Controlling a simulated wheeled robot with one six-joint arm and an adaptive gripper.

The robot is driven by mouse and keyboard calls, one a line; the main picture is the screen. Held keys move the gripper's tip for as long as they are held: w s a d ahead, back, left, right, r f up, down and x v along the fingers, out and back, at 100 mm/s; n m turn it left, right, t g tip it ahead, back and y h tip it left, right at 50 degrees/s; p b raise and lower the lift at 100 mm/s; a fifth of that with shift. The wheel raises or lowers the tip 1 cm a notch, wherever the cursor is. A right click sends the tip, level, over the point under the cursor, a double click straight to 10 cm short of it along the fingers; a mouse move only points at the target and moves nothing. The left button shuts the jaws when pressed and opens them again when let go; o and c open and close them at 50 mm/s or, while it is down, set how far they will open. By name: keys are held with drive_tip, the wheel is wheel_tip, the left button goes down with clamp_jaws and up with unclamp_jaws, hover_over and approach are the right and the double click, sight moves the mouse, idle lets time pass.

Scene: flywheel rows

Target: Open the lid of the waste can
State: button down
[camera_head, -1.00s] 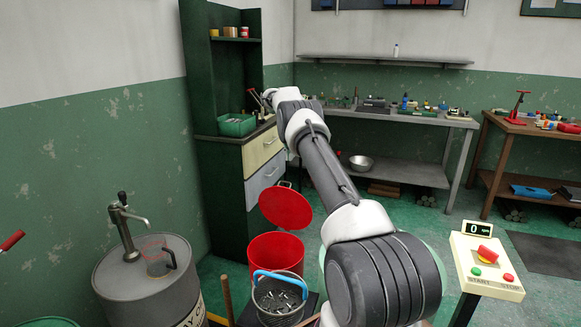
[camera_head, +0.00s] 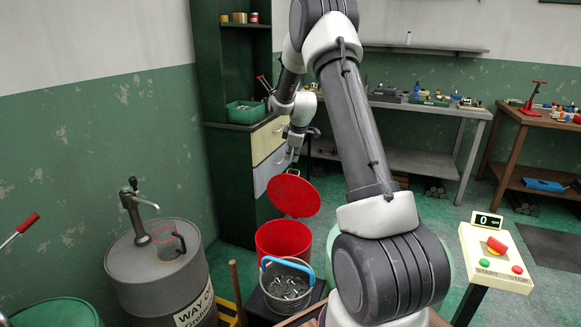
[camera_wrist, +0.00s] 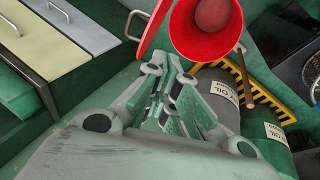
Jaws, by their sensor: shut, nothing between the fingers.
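The red waste can (camera_head: 284,241) stands on the floor in front of the cabinet, its mouth uncovered. Its round red lid (camera_head: 293,196) is up, tilted back behind the mouth toward the cabinet. The can also shows in the wrist view (camera_wrist: 206,42), where I see into it; the lid's edge (camera_wrist: 152,28) is left of the mouth. My gripper (camera_head: 293,153) is just above the lid in the head view, pointing down. In the wrist view my gripper (camera_wrist: 168,76) is shut and empty, with its tips near the can and lid; I cannot tell whether it touches either.
A bucket of metal scraps with a blue handle (camera_head: 287,287) stands in front of the can. An oil drum with a pump (camera_head: 158,265) is at left. The cabinet drawers (camera_head: 269,164) are close behind my gripper. A control stand (camera_head: 495,258) is at right.

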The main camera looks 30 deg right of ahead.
drive_tip(key=w+m+t, duration=0.1)
drive_tip(key=w+m, duration=0.1)
drive_tip(key=m, duration=0.1)
hover_over(290, 180)
wheel_tip(290, 180, down, 9)
drive_tip(key=shift+a+f, duration=0.1)
drive_tip(key=shift+w+d+f, duration=0.15)
drive_tip(key=shift+w+d, duration=0.15)
drive_tip(key=shift+d, duration=0.05)
drive_tip(key=w+d, duration=0.6)
drive_tip(key=d, duration=0.1)
drive_tip(key=shift+d, duration=0.35)
